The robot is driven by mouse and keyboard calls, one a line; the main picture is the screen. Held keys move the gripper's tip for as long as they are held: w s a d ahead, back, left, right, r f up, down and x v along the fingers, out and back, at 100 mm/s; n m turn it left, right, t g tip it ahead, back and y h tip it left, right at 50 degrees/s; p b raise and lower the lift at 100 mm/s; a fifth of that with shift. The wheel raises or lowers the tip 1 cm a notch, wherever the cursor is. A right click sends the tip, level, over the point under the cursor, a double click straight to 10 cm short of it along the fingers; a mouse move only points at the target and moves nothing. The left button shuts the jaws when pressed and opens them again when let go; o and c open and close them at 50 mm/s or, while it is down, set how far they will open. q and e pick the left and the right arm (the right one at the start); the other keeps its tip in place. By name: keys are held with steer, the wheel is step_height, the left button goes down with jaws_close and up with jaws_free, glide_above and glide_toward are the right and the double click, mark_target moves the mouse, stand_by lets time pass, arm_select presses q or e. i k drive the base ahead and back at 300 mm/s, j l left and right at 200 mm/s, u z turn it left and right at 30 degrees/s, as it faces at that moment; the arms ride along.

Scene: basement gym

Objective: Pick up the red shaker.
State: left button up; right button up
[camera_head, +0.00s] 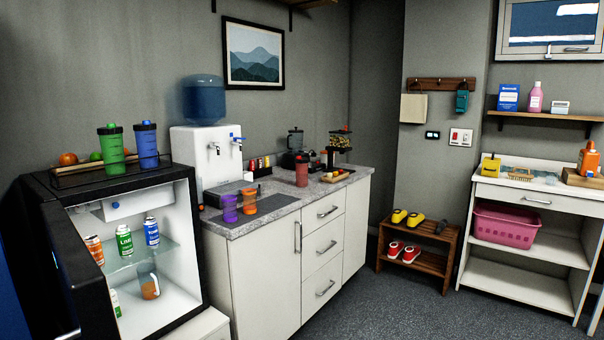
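A red shaker (302,171) with a dark lid stands upright on the grey counter (291,194), near its front edge and left of a tray of small items. A green shaker (111,148) and a blue shaker (147,144) stand on top of the open mini fridge at the left. Neither of my grippers shows in the head view, so whether they are open or shut is hidden.
A purple cup (230,208) and an orange cup (248,201) stand left of the red shaker. A white water dispenser (207,156) and a blender (295,143) stand behind. The fridge door (85,268) hangs open. The floor (400,295) in front is clear.

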mark_target(301, 169)
steer(key=i+z, duration=0.1)
steer(key=z, duration=0.85)
steer(key=i+j+z, duration=0.15)
steer(key=z, duration=0.3)
steer(key=j+z, duration=0.15)
steer(key=z, duration=0.35)
steer(key=j+z, duration=0.15)
steer(key=z, duration=0.3)
steer(key=i+j+z, duration=0.1)
steer(key=z, duration=0.35)
steer(key=j+z, duration=0.45)
steer(key=j, duration=0.3)
steer(key=j+z, duration=0.35)
steer(key=j, duration=0.8)
steer(key=j+z, duration=0.35)
steer(key=j, duration=0.8)
steer(key=k, duration=0.05)
